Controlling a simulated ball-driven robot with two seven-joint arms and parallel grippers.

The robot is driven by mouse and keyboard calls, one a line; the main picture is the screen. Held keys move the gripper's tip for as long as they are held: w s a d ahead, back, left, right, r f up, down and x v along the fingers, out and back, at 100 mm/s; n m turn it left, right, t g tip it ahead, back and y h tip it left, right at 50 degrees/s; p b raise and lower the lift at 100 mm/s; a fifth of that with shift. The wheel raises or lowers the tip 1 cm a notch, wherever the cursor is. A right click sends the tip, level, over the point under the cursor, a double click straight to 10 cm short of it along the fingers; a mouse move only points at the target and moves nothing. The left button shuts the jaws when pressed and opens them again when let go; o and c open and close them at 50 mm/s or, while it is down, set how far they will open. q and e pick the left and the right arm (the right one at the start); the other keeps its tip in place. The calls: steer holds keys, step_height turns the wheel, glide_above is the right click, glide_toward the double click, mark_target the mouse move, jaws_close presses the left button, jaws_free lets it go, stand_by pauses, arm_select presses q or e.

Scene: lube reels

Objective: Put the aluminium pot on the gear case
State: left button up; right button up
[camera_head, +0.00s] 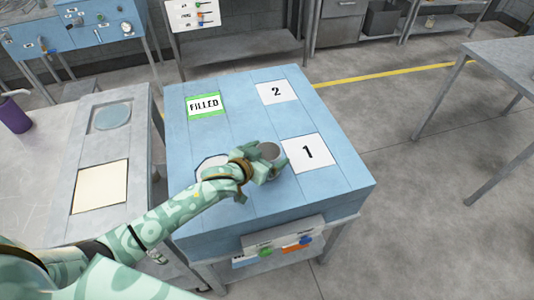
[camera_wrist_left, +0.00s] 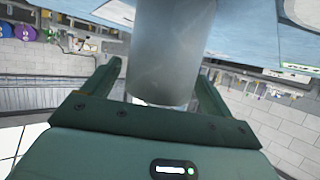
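The aluminium pot (camera_head: 270,151) is a grey cylinder over the blue bench top, just left of the pad marked 1. It also shows large in the left wrist view (camera_wrist_left: 168,55), between the fingers. My left gripper (camera_head: 268,163) reaches in from the left at the pot. Its fingers lie on either side of the pot, with a narrow gap visible on the left side in the wrist view, so it looks open. Whether the pot touches the bench is hidden. I cannot clearly identify the gear case. My right gripper is not in view.
The blue bench (camera_head: 245,135) carries a green-framed FILLED pad (camera_head: 206,104), a pad marked 2 (camera_head: 277,92), a pad marked 1 (camera_head: 309,153) and a dark-outlined pale pad (camera_head: 211,163) partly behind my arm. A grey table (camera_head: 85,215) stands left.

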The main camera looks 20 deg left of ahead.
arm_select(q)
steer(key=shift+s+r, duration=0.1)
steer(key=shift+r, duration=0.15)
steer(key=p+v, duration=0.3)
steer(key=v, duration=0.8)
steer(key=shift+s+a, duration=0.15)
steer(key=shift+s, duration=0.2)
